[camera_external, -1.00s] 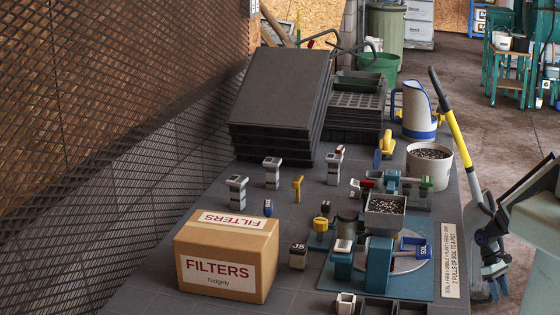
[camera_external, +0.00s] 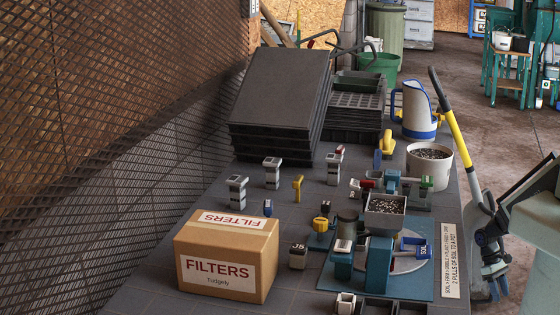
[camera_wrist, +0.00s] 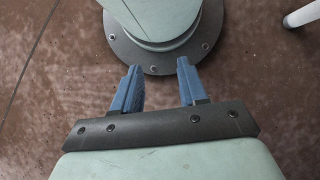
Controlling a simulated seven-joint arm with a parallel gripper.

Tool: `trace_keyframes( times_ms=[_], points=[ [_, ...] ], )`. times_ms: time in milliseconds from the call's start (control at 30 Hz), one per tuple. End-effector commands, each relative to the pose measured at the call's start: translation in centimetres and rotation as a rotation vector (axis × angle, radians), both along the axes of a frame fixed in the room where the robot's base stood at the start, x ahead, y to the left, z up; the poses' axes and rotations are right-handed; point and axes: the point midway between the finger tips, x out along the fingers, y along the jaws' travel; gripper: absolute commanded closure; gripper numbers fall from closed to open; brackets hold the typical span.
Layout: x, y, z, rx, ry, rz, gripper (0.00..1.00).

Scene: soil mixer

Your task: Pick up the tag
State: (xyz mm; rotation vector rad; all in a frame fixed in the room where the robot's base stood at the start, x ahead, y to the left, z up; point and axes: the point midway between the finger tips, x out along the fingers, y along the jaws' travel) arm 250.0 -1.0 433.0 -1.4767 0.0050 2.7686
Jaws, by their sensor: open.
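I cannot tell for sure which thing is the tag. A small blue piece (camera_external: 267,208) lies on the table behind the FILTERS box, and a small yellow piece (camera_external: 298,188) stands a little farther back. Both are too small to make out. My gripper (camera_external: 498,290) hangs low at the right, beside the table and well away from both pieces. In the wrist view, my gripper (camera_wrist: 161,82) shows two blue fingers apart with nothing between them, above the brown floor.
The FILTERS box (camera_external: 226,258) stands at the front left. Several grey posts (camera_external: 272,172) stand behind it. A soil mixer (camera_external: 378,255) on a blue plate, a soil pot (camera_external: 429,165) and a jug (camera_external: 418,110) fill the right side. Black trays (camera_external: 283,95) are stacked at the back.

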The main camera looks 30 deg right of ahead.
Motion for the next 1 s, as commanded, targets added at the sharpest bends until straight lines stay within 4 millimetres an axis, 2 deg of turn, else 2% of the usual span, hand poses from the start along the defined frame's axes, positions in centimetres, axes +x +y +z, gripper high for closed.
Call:
trace_keyframes(
  times_ms=[333, 833, 1000],
  points=[
    [0.0, 0.0, 0.0, 0.0, 0.0, 0.0, 0.57],
    [0.0, 0.0, 0.0, 0.0, 0.0, 0.0, 0.11],
    [0.0, 0.0, 0.0, 0.0, 0.0, 0.0, 0.08]
  ],
)
